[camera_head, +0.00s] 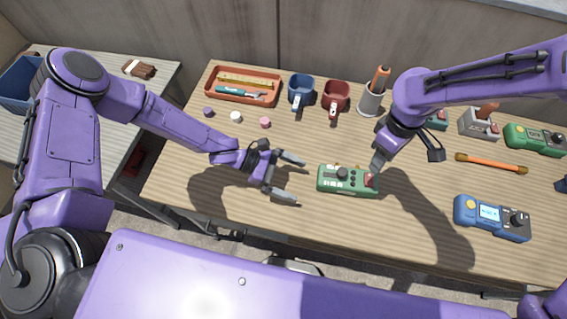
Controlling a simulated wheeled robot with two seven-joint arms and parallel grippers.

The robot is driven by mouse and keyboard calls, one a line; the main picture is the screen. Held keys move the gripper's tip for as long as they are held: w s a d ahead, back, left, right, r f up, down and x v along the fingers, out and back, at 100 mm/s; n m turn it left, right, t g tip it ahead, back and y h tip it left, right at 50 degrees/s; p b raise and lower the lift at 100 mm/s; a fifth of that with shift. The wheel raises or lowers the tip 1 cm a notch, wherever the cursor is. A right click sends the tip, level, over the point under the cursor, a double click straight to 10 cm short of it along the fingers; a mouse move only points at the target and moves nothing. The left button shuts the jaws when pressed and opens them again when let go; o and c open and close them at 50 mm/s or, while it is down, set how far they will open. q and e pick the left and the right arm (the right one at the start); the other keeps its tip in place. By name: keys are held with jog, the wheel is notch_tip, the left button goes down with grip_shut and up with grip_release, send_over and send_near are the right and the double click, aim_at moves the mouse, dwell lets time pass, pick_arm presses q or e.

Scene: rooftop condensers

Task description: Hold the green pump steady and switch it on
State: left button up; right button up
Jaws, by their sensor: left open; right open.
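A green box-shaped device (336,181), which looks like the green pump, lies on the wooden table at the middle. It has a dark knob, small buttons and a red switch (370,180) at its right end. My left gripper (288,177) is open, its fingers spread toward the pump's left end, with a gap between them and the pump. My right gripper (377,162) points down at the pump's right end, just behind the red switch. Its fingertips are close to the switch; I cannot tell whether they touch. The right arm hides part of the table behind.
Behind stand an orange tray (243,98) with tools, a blue mug (300,93), a red mug (335,98) and a grey cup (370,101). At right are a blue meter (490,218), an orange-handled tool (491,163) and another green device (535,139). The front left is clear.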

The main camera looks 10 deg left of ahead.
aim_at(319, 176)
pick_arm(q)
jog(key=w, duration=0.1)
jog(key=w+a, duration=0.1)
jog(key=w+a+n+t, duration=0.1)
jog(key=shift+a+r, duration=0.1)
jog(key=shift+r, duration=0.2)
jog(key=shift+d+f, duration=0.15)
jog(key=shift+d, duration=0.2)
jog(key=x, duration=1)
jog(key=shift+w, duration=0.15)
jog(key=shift+a, duration=0.1)
